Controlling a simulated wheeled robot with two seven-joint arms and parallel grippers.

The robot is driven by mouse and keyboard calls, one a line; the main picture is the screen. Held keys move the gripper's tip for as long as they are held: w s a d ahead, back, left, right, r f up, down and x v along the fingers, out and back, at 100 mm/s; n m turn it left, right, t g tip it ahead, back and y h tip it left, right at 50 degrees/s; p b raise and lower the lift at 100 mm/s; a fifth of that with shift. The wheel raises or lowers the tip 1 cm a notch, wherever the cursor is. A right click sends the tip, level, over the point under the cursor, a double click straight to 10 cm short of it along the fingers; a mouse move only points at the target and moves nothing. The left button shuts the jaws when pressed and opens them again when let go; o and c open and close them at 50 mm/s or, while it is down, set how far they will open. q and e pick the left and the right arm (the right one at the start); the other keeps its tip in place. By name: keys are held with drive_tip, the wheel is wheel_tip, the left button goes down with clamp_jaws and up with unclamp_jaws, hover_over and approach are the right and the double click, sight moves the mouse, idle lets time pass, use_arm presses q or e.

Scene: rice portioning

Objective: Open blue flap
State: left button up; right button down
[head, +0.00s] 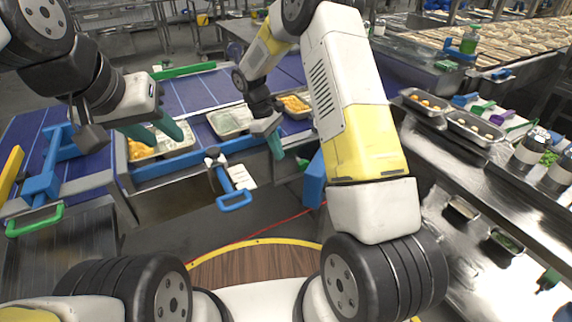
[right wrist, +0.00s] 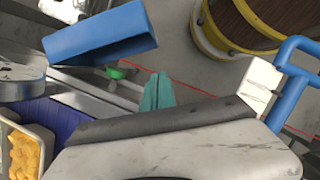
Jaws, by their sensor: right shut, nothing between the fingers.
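A blue panel that looks like the flap (head: 313,180) hangs below the conveyor, right of my right gripper (head: 275,145) and partly behind my right arm. It shows as a blue box-like piece at the upper left of the right wrist view (right wrist: 100,38). My right gripper's teal fingers (right wrist: 157,92) are shut and empty, below and right of the blue piece, apart from it in that view. My left gripper (head: 152,131) has its teal fingers spread over a tray of food (head: 175,148) on the conveyor; nothing is visibly held between them.
A blue loop handle (head: 235,200) with a white block sticks out from the conveyor front; it also shows in the right wrist view (right wrist: 290,95). Other trays (head: 230,122) sit on the blue belt (head: 205,95). A steel counter (head: 440,150) with food pans stands at right.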

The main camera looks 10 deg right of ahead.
drive_tip(key=s+d+x, duration=0.1)
drive_tip(key=x, duration=1.2)
drive_tip(key=shift+s+d+n, duration=0.25)
drive_tip(key=shift+d+n, duration=0.05)
drive_tip(key=shift+d, duration=0.15)
drive_tip(key=shift+r, duration=0.15)
